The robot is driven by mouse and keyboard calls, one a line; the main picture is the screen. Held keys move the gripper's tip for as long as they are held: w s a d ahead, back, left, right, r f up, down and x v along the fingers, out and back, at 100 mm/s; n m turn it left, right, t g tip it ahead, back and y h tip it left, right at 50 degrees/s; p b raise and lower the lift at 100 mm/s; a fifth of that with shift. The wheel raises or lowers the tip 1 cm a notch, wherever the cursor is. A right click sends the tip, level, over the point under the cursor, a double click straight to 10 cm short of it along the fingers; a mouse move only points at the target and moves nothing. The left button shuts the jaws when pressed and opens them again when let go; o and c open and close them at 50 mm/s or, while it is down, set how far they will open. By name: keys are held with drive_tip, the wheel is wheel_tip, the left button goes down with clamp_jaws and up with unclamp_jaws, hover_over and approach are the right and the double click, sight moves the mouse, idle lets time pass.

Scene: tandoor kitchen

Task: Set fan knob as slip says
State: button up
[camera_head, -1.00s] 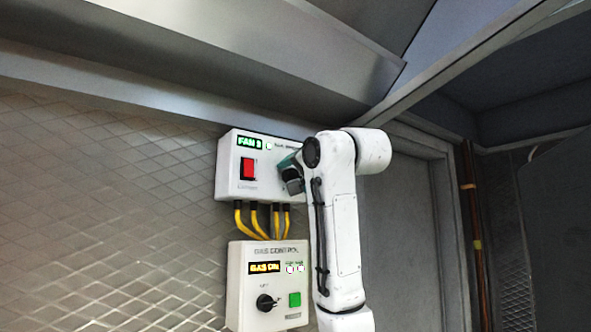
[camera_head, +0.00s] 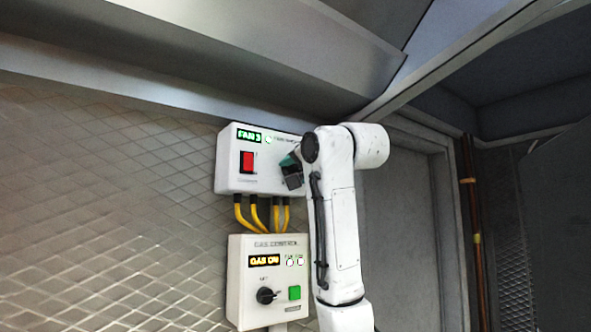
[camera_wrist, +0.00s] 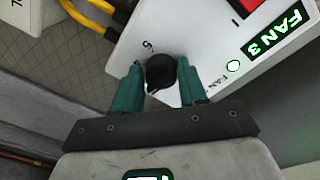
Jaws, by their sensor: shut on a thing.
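The fan control box (camera_head: 229,165) is a white box on the wall with a red switch and a green display (camera_head: 249,136) reading FAN 3. The display also reads FAN 3 in the wrist view (camera_wrist: 274,33). The black fan knob (camera_wrist: 160,73) sits on the box face, with a printed 5 beside it. My gripper (camera_wrist: 161,82) has its two teal fingers on either side of the knob and is shut on it. In the head view my gripper (camera_head: 291,170) is at the box's right part, and my arm hides the knob. No slip shows in these frames.
A gas control box (camera_head: 238,285) with a GAS ON display, black knob and green button is below. Yellow cables (camera_head: 256,212) run between the boxes. A metal hood (camera_head: 250,60) hangs above. A door (camera_head: 393,230) is to the right.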

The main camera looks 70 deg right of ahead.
drive_tip(key=shift+n, duration=0.4)
drive_tip(key=n+b, duration=0.1)
drive_tip(key=n, duration=0.3)
drive_tip(key=shift+n, duration=0.3)
drive_tip(key=shift+n+t+b, duration=0.4)
drive_tip(key=shift+n+b, duration=0.15)
drive_tip(key=shift+n, duration=1.75)
drive_tip(key=shift+c, duration=0.3)
drive_tip(key=o, duration=1)
drive_tip(key=shift+f, duration=0.1)
drive_tip(key=shift+o, duration=0.2)
drive_tip(key=shift+s, duration=0.1)
drive_tip(key=b+v, duration=0.4)
drive_tip(key=v, duration=0.6)
drive_tip(key=shift+s+a, duration=0.15)
drive_tip(key=shift+s, duration=0.1)
